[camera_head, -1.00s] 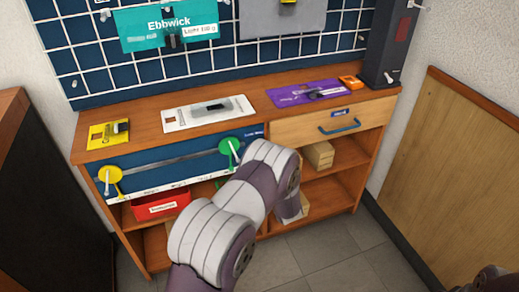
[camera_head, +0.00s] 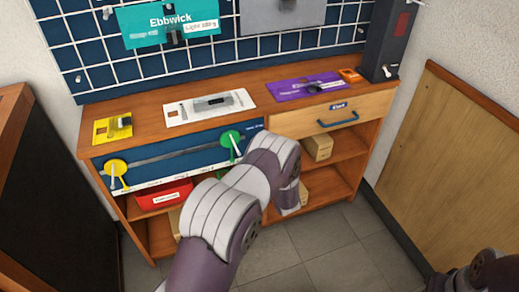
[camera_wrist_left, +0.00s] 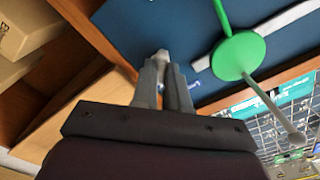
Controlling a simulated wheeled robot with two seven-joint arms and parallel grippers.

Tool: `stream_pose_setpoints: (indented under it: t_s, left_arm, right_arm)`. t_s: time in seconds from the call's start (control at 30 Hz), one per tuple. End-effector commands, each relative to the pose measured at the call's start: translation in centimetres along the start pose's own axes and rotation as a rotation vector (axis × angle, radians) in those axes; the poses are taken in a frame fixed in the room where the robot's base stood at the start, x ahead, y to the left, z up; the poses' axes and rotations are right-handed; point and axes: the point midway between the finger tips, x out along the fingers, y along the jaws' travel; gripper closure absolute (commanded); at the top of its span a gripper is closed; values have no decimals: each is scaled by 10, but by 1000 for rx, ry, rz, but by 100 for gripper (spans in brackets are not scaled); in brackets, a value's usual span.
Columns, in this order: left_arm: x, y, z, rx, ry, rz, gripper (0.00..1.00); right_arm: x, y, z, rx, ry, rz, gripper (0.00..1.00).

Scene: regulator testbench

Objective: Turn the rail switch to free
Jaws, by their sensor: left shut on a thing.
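The blue rail panel (camera_head: 185,143) runs along the front of the bench, with a grey slotted rail, a yellow disc (camera_head: 115,168) at its left and a green disc (camera_head: 230,139) at its right. In the left wrist view the green disc (camera_wrist_left: 238,55) is right of my left gripper (camera_wrist_left: 164,72), apart from it. The gripper's fingers are closed on a small light grey knob (camera_wrist_left: 162,56) at the panel's end, which I take as the rail switch. Its setting cannot be read. In the head view my arm hides this gripper and the switch. My right gripper is out of view.
A drawer with a blue handle (camera_head: 338,123) is right of the panel. Below are a red bin (camera_head: 165,194) and cardboard boxes (camera_head: 318,147). Yellow, white and purple cards lie on the bench top. A wooden board (camera_head: 455,160) stands at the right.

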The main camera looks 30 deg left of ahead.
Motion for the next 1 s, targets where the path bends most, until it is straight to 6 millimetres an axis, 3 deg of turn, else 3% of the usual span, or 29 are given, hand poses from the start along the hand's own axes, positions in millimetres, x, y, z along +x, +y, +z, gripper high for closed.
stream_pose_setpoints:
  t_s: [0.23, 0.27, 0.33, 0.67, 0.77, 1.0]
  left_arm:
    - [-1, 1, 2, 5, -3, 3, 100]
    - [-1, 1, 2, 5, -3, 3, 83]
    - [-1, 1, 2, 4, -3, 3, 61]
    - [-4, 0, 0, 2, 0, 2, 61]
    - [-20, 0, -1, 4, -1, 5, 61]
    - [-86, -1, -2, 5, 2, 7, 61]
  right_arm:
    - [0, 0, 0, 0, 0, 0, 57]
    - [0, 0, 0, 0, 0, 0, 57]
    - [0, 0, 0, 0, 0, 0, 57]
    - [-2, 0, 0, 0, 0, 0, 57]
    - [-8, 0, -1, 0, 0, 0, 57]
    - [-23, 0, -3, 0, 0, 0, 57]
